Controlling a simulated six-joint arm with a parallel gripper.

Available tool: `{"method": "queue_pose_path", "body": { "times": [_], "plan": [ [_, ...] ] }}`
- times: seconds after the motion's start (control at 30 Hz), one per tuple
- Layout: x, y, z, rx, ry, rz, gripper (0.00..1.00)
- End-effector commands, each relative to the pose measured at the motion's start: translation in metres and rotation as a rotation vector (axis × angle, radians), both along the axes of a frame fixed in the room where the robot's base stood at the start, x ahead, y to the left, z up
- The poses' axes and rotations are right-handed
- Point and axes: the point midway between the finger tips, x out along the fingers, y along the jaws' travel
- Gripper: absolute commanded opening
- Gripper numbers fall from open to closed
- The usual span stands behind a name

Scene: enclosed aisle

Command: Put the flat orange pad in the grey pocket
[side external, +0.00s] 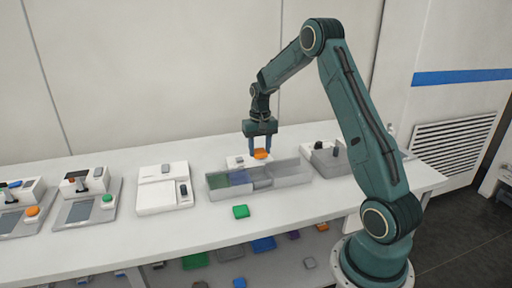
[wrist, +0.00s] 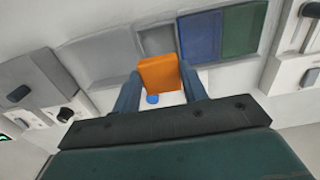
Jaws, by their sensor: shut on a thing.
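My gripper (side external: 261,149) is shut on the flat orange pad (side external: 261,154), holding it above the back edge of a grey divided tray (side external: 292,181). In the wrist view, the orange pad (wrist: 159,73) sits between the two fingertips (wrist: 160,77). It partly overlaps the tray in that picture. The grey pocket (wrist: 157,40) looks empty and lies beside the blue pocket (wrist: 200,37), with the green pocket (wrist: 243,30) beyond. Wider light grey sections (wrist: 100,55) are on its other side. The pad is clear of the pocket.
A green pad (side external: 240,211) lies on the white table in front of the tray. White devices (side external: 163,190) stand to the left, and a grey device (side external: 330,158) to the right. Several coloured items (side external: 263,244) lie on a lower shelf. The front table strip is mostly free.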

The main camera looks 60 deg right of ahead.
Motion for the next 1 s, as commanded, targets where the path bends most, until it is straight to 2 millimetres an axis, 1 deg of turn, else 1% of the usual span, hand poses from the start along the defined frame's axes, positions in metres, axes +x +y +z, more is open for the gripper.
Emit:
{"method": "queue_pose_path", "body": {
  "times": [1.0],
  "plan": [
    [0.0,0.0,-0.067,0.001,0.001,0.0,0.2]
  ]
}}
